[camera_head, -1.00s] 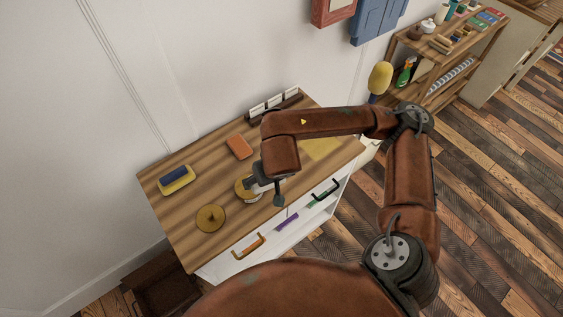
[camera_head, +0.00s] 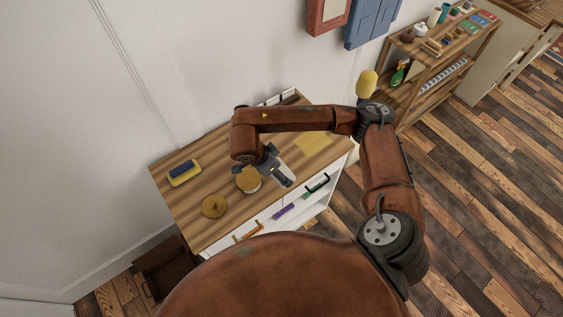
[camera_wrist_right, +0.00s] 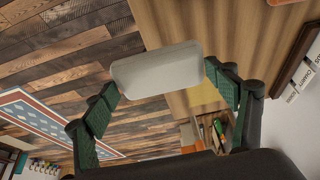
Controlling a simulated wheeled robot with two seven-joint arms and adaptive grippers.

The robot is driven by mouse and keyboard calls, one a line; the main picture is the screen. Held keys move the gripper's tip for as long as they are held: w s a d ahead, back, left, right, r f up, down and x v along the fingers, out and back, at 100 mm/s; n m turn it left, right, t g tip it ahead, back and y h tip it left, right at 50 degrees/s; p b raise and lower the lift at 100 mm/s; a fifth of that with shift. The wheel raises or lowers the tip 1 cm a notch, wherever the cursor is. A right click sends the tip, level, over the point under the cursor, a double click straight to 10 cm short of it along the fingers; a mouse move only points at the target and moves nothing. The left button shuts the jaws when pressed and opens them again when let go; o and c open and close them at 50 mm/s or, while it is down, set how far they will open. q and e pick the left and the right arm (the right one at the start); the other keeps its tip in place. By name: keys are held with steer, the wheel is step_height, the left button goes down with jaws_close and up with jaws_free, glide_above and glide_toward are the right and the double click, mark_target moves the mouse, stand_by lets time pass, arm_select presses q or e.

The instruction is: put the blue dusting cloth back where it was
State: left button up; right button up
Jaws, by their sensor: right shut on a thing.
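A small dark blue piece (camera_head: 179,168), which looks like the folded blue dusting cloth, lies on a yellow slab or dish (camera_head: 186,180) at the left end of the wooden cabinet top (camera_head: 197,228). My right gripper (camera_head: 279,173) is over the front part of the top, right of the round tan pot, well apart from the blue piece. In the right wrist view its green fingers are shut on a pale grey block (camera_wrist_right: 158,69) with rounded edges. My left gripper is not in view.
A round tan pot (camera_head: 249,181) and a round brass-coloured disc (camera_head: 214,206) stand on the top. A flat yellow square (camera_head: 313,143) lies to the right. A shelf (camera_head: 433,70) stands at right.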

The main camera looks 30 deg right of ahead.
mark_target(278, 158)
steer(key=w+d+f, duration=0.2)
steer(key=w, duration=0.1)
steer(key=w+d+f, duration=0.1)
steer(key=shift+w+d+f+b, duration=0.3)
steer(key=shift+w+d, duration=0.05)
steer(key=f, duration=0.1)
steer(key=w+d+f, duration=0.1)
steer(key=w+f, duration=0.1)
steer(key=shift+w+d+f, duration=0.15)
steer(key=shift+w+d, duration=0.05)
steer(key=shift+d, duration=0.1)
steer(key=shift+w+d+f, duration=0.2)
steer(key=shift+w+f, duration=0.1)
steer(key=shift+f, duration=0.1)
step_height(278, 158, down, 3)
steer(key=shift+w+d+f, duration=0.1)
steer(key=shift+w+f, duration=0.05)
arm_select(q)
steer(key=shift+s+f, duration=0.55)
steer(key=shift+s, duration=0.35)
arm_select(e)
steer(key=shift+f, duration=0.1)
steer(key=shift+f, duration=0.2)
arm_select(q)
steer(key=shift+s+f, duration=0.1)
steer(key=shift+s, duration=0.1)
arm_select(e)
steer(key=o, duration=1)
